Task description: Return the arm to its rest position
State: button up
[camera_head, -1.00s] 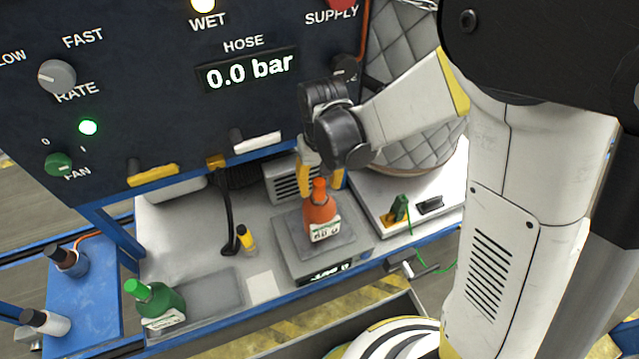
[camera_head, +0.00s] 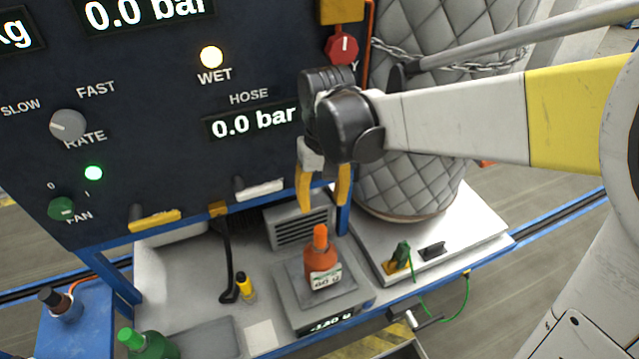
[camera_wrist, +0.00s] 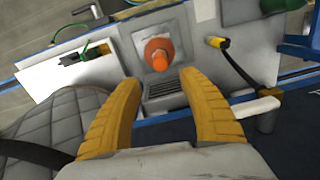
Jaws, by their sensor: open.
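My gripper (camera_head: 323,205) has two yellow fingers, spread apart with nothing between them. It hangs above and just behind the orange bottle (camera_head: 322,262), clear of its cap. The bottle stands upright on a small scale (camera_head: 296,301) on the bench. In the wrist view my gripper (camera_wrist: 163,88) shows open, with the orange bottle (camera_wrist: 158,54) beyond the fingertips. My arm reaches in from the right side of the head view, its white and yellow link nearly level.
A control panel (camera_head: 150,110) stands behind the gripper. A quilted grey cylinder (camera_head: 415,170) with a chain is close on the right. A green bottle (camera_head: 150,345) stands at the front left. A black hose with a yellow end (camera_head: 245,287) lies left of the scale.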

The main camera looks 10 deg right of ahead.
jog(key=shift+r, duration=0.25)
dwell(0.3)
jog(key=s+d+f+m+t+b, duration=0.2)
jog(key=s+d+f+t+b, duration=0.5)
jog(key=s+d+f+b, duration=0.3)
jog(key=d+b, duration=0.3)
jog(key=b, duration=0.3)
jog(key=shift+s+f, duration=0.2)
jog(key=shift+s, duration=0.15)
jog(key=shift+d, duration=0.1)
